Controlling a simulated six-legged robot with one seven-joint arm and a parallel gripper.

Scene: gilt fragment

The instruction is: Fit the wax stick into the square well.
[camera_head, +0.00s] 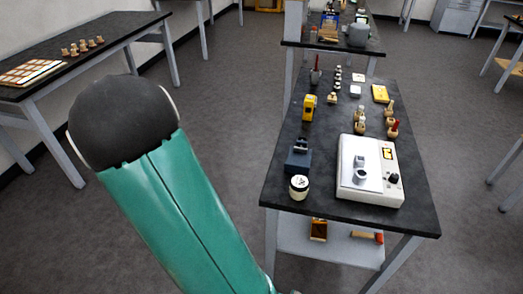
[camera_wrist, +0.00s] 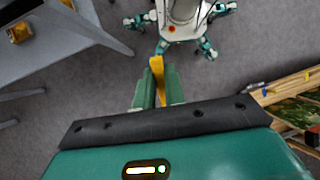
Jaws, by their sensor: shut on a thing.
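My gripper (camera_wrist: 158,90) is in the wrist view, shut on a yellow-orange stick (camera_wrist: 157,67), seemingly the wax stick. The stick juts out past the fingertips, held over the floor and clear of any table. The gripper and stick do not show in the head view, where my green arm link fills the left middle. I cannot make out the square well for sure. A dark block (camera_head: 299,157) stands at the near left of the workbench, and a white device (camera_head: 347,187) with a small grey metal piece (camera_head: 361,173) stands to its right.
The dark workbench (camera_head: 335,122) also bears a white-lidded jar (camera_head: 299,187), a yellow tool (camera_head: 309,106) and several small bottles. Another table (camera_head: 60,62) stands at the left. In the wrist view, a wooden frame (camera_wrist: 285,88) lies at the right and a grey table at the left.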

